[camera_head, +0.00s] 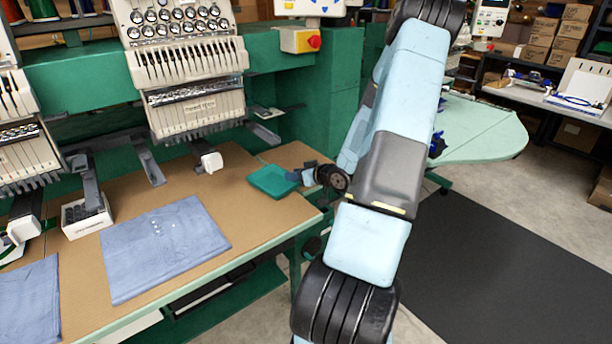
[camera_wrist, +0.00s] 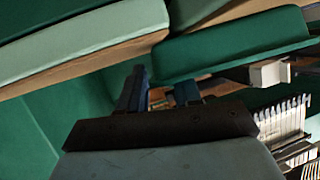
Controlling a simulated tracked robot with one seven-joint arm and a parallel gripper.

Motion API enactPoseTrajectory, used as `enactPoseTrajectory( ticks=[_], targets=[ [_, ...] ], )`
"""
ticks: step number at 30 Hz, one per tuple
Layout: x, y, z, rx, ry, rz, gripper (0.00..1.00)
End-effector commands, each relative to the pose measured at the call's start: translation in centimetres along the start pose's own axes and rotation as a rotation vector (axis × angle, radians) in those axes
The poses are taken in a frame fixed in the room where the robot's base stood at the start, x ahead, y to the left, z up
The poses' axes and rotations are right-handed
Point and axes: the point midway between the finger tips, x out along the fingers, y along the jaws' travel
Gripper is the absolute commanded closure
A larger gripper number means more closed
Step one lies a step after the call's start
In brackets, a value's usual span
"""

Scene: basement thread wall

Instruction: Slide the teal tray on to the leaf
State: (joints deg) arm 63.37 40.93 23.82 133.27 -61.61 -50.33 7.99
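The teal tray (camera_head: 272,181) is a shallow rectangle lying flat on the tan tabletop, near its right end. In the wrist view the green slab past my fingertips looks like this tray (camera_wrist: 230,45). My gripper (camera_head: 306,176) is low over the table at the tray's right side. In the wrist view my gripper's two fingers (camera_wrist: 160,90) stand apart with a gap, and I see no tray between them. Whether a finger touches the tray I cannot tell. A tan panel (camera_head: 292,154) beyond a seam at the right end may be the leaf; I cannot be sure.
Embroidery heads (camera_head: 190,70) overhang the table's back. A pale green table (camera_head: 485,130) stands at the right. The tan surface between cloth and tray is mostly clear.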

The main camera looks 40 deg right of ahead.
Motion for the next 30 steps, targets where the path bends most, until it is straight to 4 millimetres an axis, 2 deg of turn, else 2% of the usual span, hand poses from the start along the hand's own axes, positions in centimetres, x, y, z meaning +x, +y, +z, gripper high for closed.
enactPoseTrajectory(
  ticks=[6,17,27,30],
  targets=[
    [1.8,0.0,0.0,0.000,-0.001,-0.001,0.67],
    [2.0,0.0,0.0,0.000,0.000,0.000,0.67],
    [2.0,0.0,0.0,0.000,-0.001,0.000,0.98],
    [2.0,0.0,0.0,0.000,-0.001,0.000,1.00]
  ],
)
